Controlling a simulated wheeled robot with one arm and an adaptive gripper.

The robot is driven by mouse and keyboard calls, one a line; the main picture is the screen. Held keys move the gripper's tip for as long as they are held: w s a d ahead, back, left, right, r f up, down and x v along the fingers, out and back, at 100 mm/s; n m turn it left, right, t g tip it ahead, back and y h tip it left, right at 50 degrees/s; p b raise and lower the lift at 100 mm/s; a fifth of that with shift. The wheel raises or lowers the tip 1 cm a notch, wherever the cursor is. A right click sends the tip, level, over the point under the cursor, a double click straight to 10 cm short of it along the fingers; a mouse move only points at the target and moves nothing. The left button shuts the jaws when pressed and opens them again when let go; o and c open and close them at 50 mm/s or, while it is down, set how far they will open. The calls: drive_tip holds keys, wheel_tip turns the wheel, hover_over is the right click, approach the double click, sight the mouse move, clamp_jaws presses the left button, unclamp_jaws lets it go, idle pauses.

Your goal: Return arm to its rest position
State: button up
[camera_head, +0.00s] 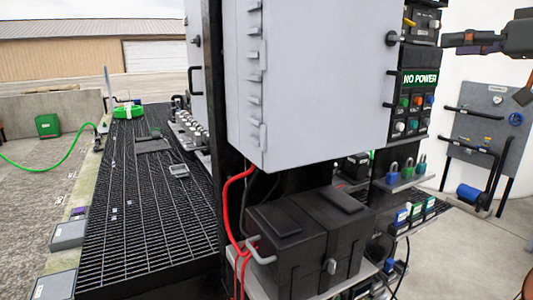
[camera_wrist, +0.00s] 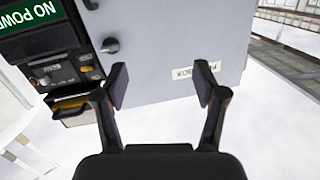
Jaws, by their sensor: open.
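My gripper (camera_wrist: 161,90) is open in the wrist view, its two dark fingers spread wide with nothing between them. Behind the fingers stands a grey cabinet door (camera_wrist: 175,40), which has a small label (camera_wrist: 196,71). I cannot tell how far the fingers are from it. In the head view, a dark part of my arm (camera_head: 490,38) reaches in at the upper right, right of the black control panel.
A grey cabinet (camera_head: 310,80) fills the middle of the head view. A NO POWER panel (camera_head: 420,78) stands to its right. Below are a black box (camera_head: 300,240) and padlocks (camera_head: 407,168) on a shelf. A grey board (camera_head: 490,130) stands at the right. A grated platform (camera_head: 140,210) lies left.

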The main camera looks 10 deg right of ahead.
drive_tip(key=w+a+f+g+y, duration=0.1)
drive_tip(key=w+a+f+g, duration=0.15)
drive_tip(key=a+f, duration=0.4)
drive_tip(key=w+a+f+g, duration=0.1)
drive_tip(key=a+f+g, duration=0.2)
drive_tip(key=a, duration=0.7)
drive_tip(key=s+a+f+m+g+h, duration=0.1)
drive_tip(key=s+a+f+g, duration=0.15)
drive_tip(key=a+f, duration=0.45)
drive_tip(key=s+a+f+g+h, duration=0.1)
drive_tip(key=s+a+f+g, duration=0.1)
drive_tip(key=s+a+f, duration=0.5)
drive_tip(key=s+d+f+m+g+h, duration=0.1)
drive_tip(key=s+d+f+g+h, duration=0.1)
drive_tip(key=s+f, duration=0.9)
drive_tip(key=s+d+f+m+g+h, duration=0.2)
drive_tip(key=s+f, duration=0.8)
drive_tip(key=f, duration=0.8)
drive_tip(key=d+g+h, duration=0.1)
drive_tip(key=g+h, duration=0.1)
drive_tip(key=shift+s+d+g+h, duration=0.15)
drive_tip(key=shift+s+g+h, duration=0.15)
drive_tip(key=shift+s+g, duration=0.1)
